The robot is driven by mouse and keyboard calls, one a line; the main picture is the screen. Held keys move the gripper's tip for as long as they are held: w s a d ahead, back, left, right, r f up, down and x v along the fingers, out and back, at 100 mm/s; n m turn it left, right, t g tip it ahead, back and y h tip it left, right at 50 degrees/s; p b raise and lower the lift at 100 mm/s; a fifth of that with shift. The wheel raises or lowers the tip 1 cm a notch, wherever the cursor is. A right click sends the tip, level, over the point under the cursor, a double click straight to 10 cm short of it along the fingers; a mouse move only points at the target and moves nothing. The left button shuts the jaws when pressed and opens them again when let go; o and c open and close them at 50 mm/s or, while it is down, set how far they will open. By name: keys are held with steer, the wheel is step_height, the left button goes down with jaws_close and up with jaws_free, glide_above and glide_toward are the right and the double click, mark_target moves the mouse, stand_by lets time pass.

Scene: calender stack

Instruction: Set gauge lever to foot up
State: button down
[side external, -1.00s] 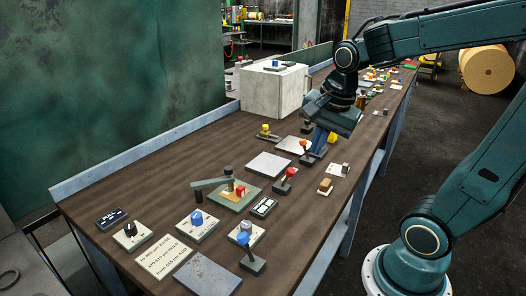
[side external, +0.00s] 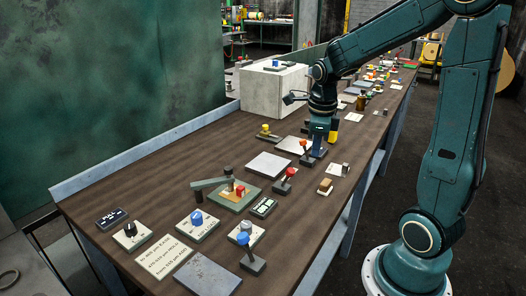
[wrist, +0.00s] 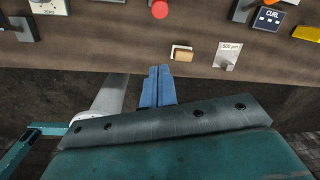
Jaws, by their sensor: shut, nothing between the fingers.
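In the side view, a gauge (side external: 236,196) has a green base, a green arm with a dark cylinder at its end, and a red button. Near it stand a red-knobbed lever (side external: 285,180) and an orange-knobbed lever (side external: 305,151); a blue-knobbed lever (side external: 250,257) is nearer the camera. I cannot read which is the gauge lever. My gripper (side external: 318,150) points down beside the orange-knobbed lever. In the wrist view, my blue fingers (wrist: 159,70) are together and empty, just short of a small tan block (wrist: 182,54). A red knob (wrist: 160,9) shows beyond it.
A "500 µm" plate (wrist: 228,55) and a "CURL" sign (wrist: 268,18) lie right of the block. A small display (side external: 264,207) sits by the gauge. A pale box (side external: 268,92) stands behind.

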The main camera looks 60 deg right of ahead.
steer(key=shift+d+f+m, duration=0.35)
steer(key=shift+d+m, duration=0.1)
steer(key=shift+m, duration=0.15)
steer(key=f, duration=0.9)
steer(key=shift+w+d+f, duration=0.3)
steer(key=shift+d+f, duration=0.1)
steer(key=shift+w+a+r, duration=0.15)
steer(key=shift+w, duration=0.35)
steer(key=shift+w+a+r, duration=0.1)
steer(key=shift+w+r, duration=0.05)
steer(key=shift+w, duration=0.3)
steer(key=shift+w+a+r, duration=0.15)
steer(key=shift+w+r, duration=0.05)
steer(key=shift+w, duration=0.25)
steer(key=shift+w+a+r, duration=0.15)
steer(key=shift+w, duration=0.3)
